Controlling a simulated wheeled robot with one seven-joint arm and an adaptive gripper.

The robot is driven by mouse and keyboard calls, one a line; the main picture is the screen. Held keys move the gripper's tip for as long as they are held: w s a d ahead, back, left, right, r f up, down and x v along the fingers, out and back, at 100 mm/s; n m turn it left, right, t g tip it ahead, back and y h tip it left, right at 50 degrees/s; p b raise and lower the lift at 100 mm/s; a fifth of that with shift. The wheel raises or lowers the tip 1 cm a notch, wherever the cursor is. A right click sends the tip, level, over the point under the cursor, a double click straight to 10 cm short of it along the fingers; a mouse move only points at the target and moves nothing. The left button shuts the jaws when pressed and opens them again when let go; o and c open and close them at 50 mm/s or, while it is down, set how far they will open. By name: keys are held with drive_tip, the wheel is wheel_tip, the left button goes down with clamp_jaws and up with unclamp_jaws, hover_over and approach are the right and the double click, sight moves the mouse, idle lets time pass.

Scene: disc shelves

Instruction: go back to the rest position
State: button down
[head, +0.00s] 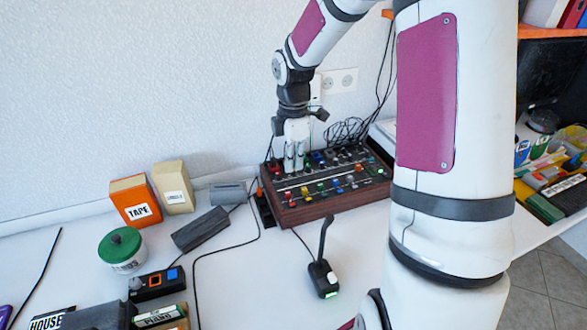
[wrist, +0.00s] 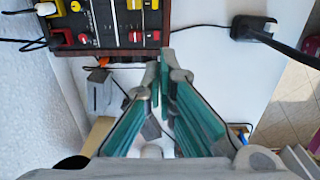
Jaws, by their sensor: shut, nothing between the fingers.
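My gripper (head: 294,168) points down over the left part of a mixer panel (head: 330,185) with wooden sides and several coloured knobs. In the wrist view the fingers of my gripper (wrist: 164,72) come together at their tips, shut and empty. The tips lie close to the panel's edge in that view, with the panel (wrist: 110,25) beyond them. I cannot tell whether the fingertips touch the panel. Part of my arm stands large in the right half of the head view.
An orange tape box (head: 135,201), a tan box (head: 173,188), a green-lidded tub (head: 121,248) and a dark adapter (head: 200,229) lie left. Cables cross the white table.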

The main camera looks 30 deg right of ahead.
idle(0.6)
drive_tip(key=s+a+r+m+t, duration=0.1)
drive_tip(key=s+a+r+m, duration=0.4)
drive_tip(key=s, duration=0.3)
drive_tip(key=s+a+r+m+t, duration=0.25)
drive_tip(key=s+r+m, duration=0.25)
drive_tip(key=s+r, duration=0.3)
drive_tip(key=s+a+r+m+t, duration=0.1)
drive_tip(key=s+a+r+m, duration=0.45)
drive_tip(key=s, duration=0.35)
drive_tip(key=n+g, duration=0.3)
drive_tip(key=n, duration=1.3)
hover_over(291, 202)
drive_tip(key=s, duration=0.2)
wheel_tip(291, 202, down, 19)
drive_tip(key=shift+m, duration=0.25)
drive_tip(key=f, duration=0.4)
drive_tip(key=w+f+b, duration=0.1)
drive_tip(key=f, duration=0.3)
drive_tip(key=f+b, duration=0.1)
drive_tip(key=f, duration=0.4)
drive_tip(key=shift+w, duration=0.35)
